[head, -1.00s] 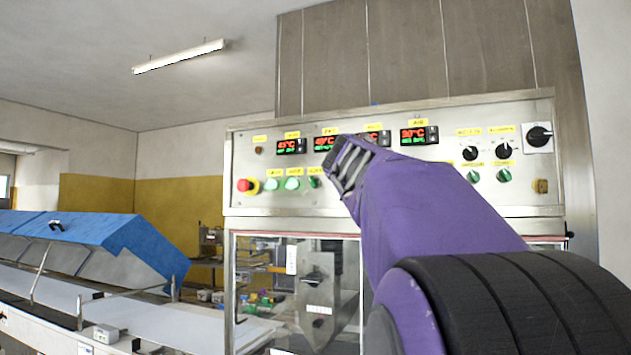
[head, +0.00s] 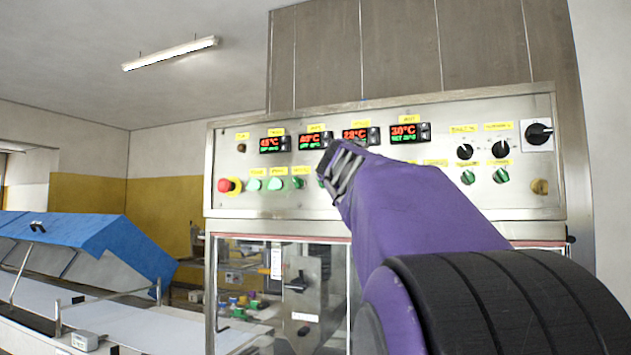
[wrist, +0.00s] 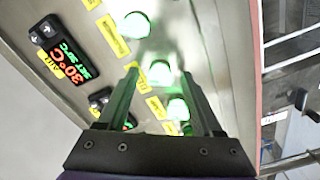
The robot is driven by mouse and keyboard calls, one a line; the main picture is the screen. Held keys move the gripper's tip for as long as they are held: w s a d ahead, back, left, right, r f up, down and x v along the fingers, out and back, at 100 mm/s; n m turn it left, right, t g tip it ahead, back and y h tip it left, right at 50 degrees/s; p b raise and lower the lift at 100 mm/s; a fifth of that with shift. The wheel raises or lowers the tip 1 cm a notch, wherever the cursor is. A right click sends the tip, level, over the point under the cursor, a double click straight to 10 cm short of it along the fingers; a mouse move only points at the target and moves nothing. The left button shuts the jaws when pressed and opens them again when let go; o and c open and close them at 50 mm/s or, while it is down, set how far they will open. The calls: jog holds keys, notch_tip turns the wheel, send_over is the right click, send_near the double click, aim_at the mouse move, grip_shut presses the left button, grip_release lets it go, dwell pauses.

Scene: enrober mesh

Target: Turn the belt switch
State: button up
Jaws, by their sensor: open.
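The control panel (head: 400,190) is a steel box front with displays, yellow labels, buttons and knobs. I cannot read which label marks the belt switch. In the head view my gripper (head: 335,172) is in front of the panel's lower middle row, hiding part of it. A green knob (head: 298,182) shows just left of it. In the wrist view my gripper (wrist: 160,76) is open, with a brightly lit green knob (wrist: 160,73) seen between its fingertips. Another lit green knob (wrist: 178,108) lies nearer, also between the fingers. Whether the fingers touch either cannot be told.
A red emergency button (head: 226,186) is at the panel's left. Black knobs (head: 465,152) and green knobs (head: 467,177) are at its right. Glazed doors (head: 280,290) lie below. A blue-covered conveyor (head: 90,240) stands at left.

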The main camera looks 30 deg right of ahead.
grip_shut()
jog(key=shift+n, duration=0.4)
jog(key=n+p, duration=0.4)
jog(key=n, duration=0.7)
dwell(0.3)
jog(key=shift+n, duration=0.3)
